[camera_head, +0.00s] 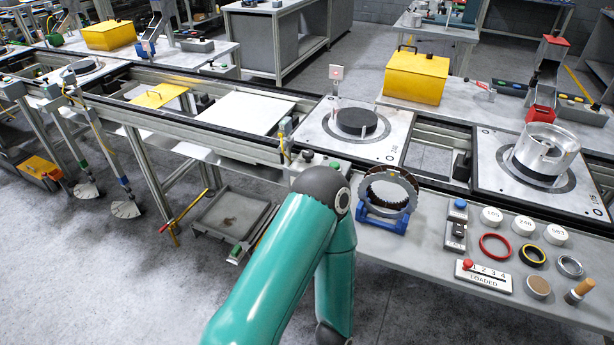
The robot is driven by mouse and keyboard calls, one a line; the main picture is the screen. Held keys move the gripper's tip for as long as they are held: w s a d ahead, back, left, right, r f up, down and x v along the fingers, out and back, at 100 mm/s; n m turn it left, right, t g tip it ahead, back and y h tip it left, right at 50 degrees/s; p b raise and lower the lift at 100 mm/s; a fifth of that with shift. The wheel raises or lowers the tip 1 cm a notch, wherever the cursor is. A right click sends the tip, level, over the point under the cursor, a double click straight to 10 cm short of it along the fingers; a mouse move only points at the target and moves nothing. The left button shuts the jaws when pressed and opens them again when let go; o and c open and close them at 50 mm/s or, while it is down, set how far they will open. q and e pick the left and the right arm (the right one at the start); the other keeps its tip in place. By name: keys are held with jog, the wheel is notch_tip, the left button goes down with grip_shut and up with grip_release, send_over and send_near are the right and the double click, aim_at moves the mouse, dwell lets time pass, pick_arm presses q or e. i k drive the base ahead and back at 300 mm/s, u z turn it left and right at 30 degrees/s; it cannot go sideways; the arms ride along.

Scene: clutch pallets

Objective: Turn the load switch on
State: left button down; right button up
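A white plate marked LOADED and numbered 1 to 4 (484,277) lies on the grey table at the lower right. A red round knob (467,264) sits at its left end, beside the 1. Behind and left of it stands a narrow control box with a lettered label (455,232), a dark middle part and a blue button (460,204) on top. The lettering on this box is too small to read surely. Neither part is clearly marked as the load switch. A teal arm of mine rises in the middle, left of these parts. Neither gripper shows.
A toothed ring on a blue stand (383,222) stands near my arm. White discs (491,216), a red ring (495,247) and a wooden-handled tool (579,291) lie around the plate. Behind runs a conveyor with pallets, one bearing a metal housing (547,149).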

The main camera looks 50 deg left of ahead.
aim_at(308, 155)
jog(key=z, duration=1.6)
jog(key=i, duration=0.1)
jog(key=u, duration=2.65)
jog(key=k, duration=0.9)
jog(key=u, duration=0.35)
jog(key=i, duration=1.05)
jog(key=u, duration=0.3)
